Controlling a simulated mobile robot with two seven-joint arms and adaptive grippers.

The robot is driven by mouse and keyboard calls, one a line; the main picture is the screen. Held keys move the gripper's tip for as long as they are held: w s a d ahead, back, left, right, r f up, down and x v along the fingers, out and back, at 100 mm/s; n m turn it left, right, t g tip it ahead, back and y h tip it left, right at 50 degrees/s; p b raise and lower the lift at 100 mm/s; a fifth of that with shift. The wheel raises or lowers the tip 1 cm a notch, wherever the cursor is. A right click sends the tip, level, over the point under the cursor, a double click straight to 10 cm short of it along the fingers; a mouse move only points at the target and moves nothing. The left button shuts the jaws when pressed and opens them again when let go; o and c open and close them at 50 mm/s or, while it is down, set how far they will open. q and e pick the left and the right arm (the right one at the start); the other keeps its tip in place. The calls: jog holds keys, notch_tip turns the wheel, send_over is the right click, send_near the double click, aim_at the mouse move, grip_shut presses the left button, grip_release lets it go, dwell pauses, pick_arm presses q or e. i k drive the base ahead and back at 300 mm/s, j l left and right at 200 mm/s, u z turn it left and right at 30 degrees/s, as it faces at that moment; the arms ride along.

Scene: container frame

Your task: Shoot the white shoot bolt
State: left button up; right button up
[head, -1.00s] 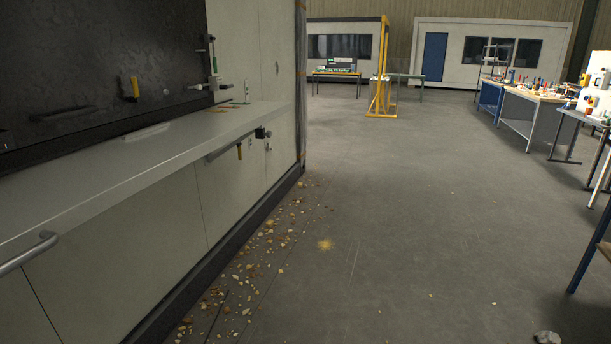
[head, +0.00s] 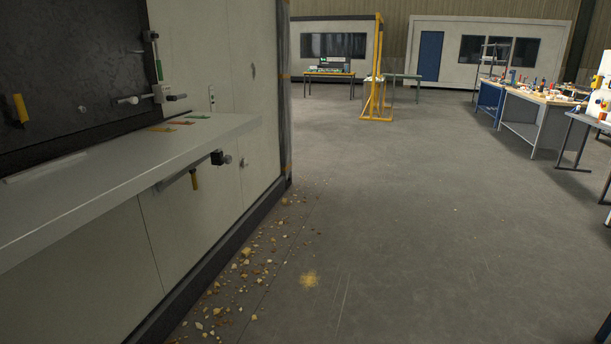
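A white-grey bolt fitting (head: 160,92) sits at the right edge of the dark panel (head: 70,70) on the left, just above the white counter. A light rod with a rounded end points left from it, and a short stub points right. A slim upright rod (head: 157,62) rises above it to a dark bracket (head: 150,36). This looks like the white shoot bolt, but it is too small to tell how far the bolt is thrown. Neither of my grippers is in view.
The counter (head: 100,180) juts out at left. Below its edge are a black block (head: 218,157), a yellow handle (head: 194,180) and a knob (head: 243,162). Rubble (head: 240,270) lies along its base. The floor (head: 420,230) is open; workbenches (head: 530,105) stand at right, a yellow frame (head: 378,75) farther back.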

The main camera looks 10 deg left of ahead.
aim_at(132, 101)
jog(key=i+u, duration=0.35)
jog(key=i+l+u, duration=0.2)
jog(key=u, duration=0.15)
jog(key=i+l+u, duration=0.2)
jog(key=u, duration=0.2)
jog(key=i+l+u, duration=0.25)
jog(key=u, duration=0.25)
jog(key=i+l+u, duration=0.2)
jog(key=l+u, duration=0.3)
